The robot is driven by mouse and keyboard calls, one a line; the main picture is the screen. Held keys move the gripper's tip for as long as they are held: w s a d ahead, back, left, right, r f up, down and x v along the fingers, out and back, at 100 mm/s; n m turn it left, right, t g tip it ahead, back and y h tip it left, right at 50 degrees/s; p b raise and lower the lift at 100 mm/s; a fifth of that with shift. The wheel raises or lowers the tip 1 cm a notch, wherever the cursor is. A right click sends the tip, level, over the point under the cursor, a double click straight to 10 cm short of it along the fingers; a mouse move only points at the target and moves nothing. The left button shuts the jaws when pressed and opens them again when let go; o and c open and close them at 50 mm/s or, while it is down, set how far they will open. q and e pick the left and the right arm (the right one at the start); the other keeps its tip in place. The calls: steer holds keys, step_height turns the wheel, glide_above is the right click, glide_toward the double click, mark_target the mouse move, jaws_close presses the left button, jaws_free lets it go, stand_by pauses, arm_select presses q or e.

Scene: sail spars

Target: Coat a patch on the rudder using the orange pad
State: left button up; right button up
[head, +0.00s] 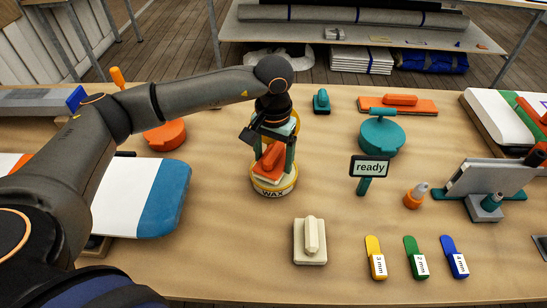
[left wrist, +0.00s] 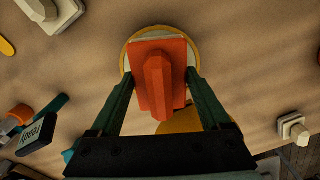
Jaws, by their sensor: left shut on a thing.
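My left gripper (head: 276,158) reaches down over the table, shut on the orange pad (head: 270,163). The pad has an orange handle and a pale underside, and it sits at the mouth of the round yellow tin labelled WAX (head: 273,193). In the left wrist view the fingers (left wrist: 160,78) stand on both sides of the orange pad (left wrist: 150,60), above the tin's yellow rim (left wrist: 128,48). Whether the pad touches the wax is hidden. A white board with a blue end (head: 125,200), seemingly the rudder, lies at the left, partly behind my arm. My right gripper is not visible.
A cream pad (head: 310,243) stands in front of the tin. Right of it are a ready sign (head: 369,168), a teal round tin (head: 381,138), an orange bottle (head: 415,197) and coloured thickness tags (head: 375,258). An orange tin (head: 165,136) is at the left.

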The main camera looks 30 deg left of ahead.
mark_target(273, 150)
arm_select(q)
steer(key=shift+r+p, duration=1.2)
steer(key=shift+r, duration=1.65)
steer(key=s+d+r, duration=0.1)
steer(key=s+d, duration=0.1)
steer(key=s, duration=0.6)
steer(key=shift+d+r, duration=0.15)
steer(key=shift+d, duration=0.1)
